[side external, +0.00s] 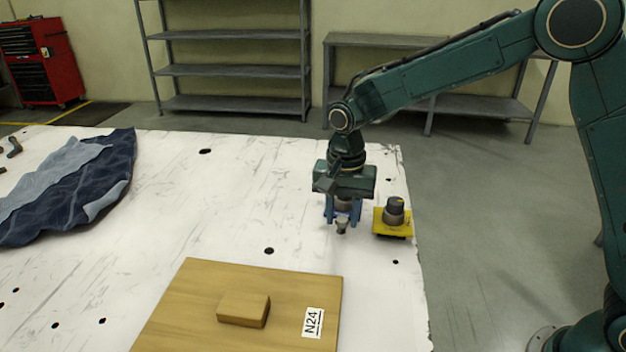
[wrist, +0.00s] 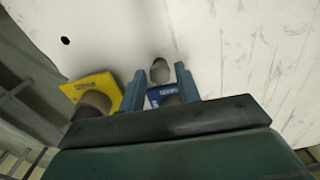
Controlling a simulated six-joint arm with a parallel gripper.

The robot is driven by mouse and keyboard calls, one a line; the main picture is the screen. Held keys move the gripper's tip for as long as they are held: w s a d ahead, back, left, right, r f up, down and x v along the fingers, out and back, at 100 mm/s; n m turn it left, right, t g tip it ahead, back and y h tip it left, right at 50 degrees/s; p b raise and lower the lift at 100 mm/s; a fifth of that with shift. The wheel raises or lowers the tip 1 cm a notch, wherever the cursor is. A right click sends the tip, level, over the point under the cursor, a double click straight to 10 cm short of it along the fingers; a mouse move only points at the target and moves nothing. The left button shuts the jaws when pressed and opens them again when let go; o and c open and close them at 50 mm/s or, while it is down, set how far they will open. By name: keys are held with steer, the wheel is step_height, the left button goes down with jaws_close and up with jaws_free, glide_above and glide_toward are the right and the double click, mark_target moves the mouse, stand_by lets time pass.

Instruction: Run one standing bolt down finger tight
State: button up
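My gripper (side external: 342,222) points down over the table's right part, just left of a yellow plate (side external: 379,228) that carries a grey cylinder with a dark top (side external: 395,210). Its two blue fingers stand apart. In the wrist view, a blue labelled piece (wrist: 163,94) and a grey cylindrical part lie between the fingers. A small grey rounded part (wrist: 160,71) shows at the fingertips, also in the side view (side external: 342,227). I cannot tell whether the fingers grip these parts. The yellow plate is left of the fingers in the wrist view (wrist: 88,88). No standing bolt is clearly recognisable.
A wooden board (side external: 190,300) marked N24 lies at the front with a small wooden block (side external: 243,309) on it. A dark blue cloth (side external: 85,190) lies rumpled at the left. The white table (side external: 230,190) has several dark holes and is clear in its middle.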

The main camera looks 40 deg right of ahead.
steer(key=n, duration=1.6)
steer(key=shift+n, duration=2.7)
